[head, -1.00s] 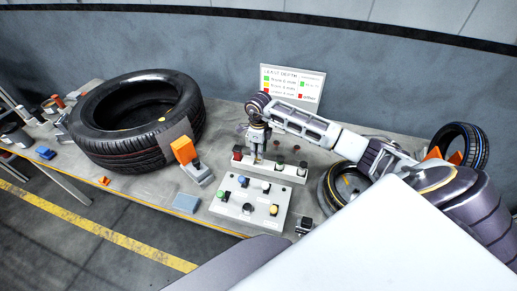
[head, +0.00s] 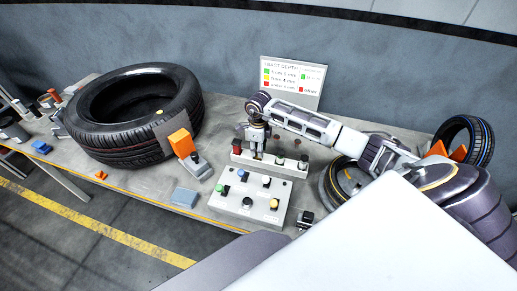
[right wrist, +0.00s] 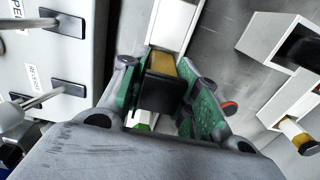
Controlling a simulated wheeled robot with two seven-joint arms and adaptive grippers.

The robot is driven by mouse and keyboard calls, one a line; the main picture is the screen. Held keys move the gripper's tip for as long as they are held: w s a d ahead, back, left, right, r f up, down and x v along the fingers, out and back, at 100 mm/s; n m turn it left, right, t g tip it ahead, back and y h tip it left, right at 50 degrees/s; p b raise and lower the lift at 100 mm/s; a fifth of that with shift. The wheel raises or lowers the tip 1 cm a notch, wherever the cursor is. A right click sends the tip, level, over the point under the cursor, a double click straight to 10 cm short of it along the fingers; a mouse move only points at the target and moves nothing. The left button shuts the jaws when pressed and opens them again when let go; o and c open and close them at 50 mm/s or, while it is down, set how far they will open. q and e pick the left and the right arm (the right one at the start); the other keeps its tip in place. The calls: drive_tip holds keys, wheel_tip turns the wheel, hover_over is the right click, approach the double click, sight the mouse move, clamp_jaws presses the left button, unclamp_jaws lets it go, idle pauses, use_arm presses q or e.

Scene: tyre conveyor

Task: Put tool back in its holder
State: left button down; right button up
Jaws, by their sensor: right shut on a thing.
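My right gripper (head: 257,148) points down over a long white box (head: 270,168) on the table, which looks like the tool holder. In the right wrist view the green-padded fingers (right wrist: 165,88) are shut on a tool with a black (right wrist: 160,92) and yellow (right wrist: 163,66) body. A white strip lies beyond the tool there. The tool's lower end is hidden, so I cannot tell whether it is inside a slot. Other dark-topped items (head: 281,160) stand along the white box. My left gripper is in neither current view.
A control panel (head: 232,204) with coloured knobs lies in front of the box. A large tyre (head: 115,145) lies to the left, near an orange-topped device (head: 181,143). A sign (head: 291,82) stands behind. A smaller tyre (head: 336,190) lies right, below my arm.

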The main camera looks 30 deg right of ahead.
drive_tip(key=o, duration=1.2)
drive_tip(key=shift+r, duration=0.2)
wheel_tip(320, 180, up, 12)
drive_tip(key=shift+f, duration=0.15)
drive_tip(key=shift+f, duration=0.1)
idle(0.3)
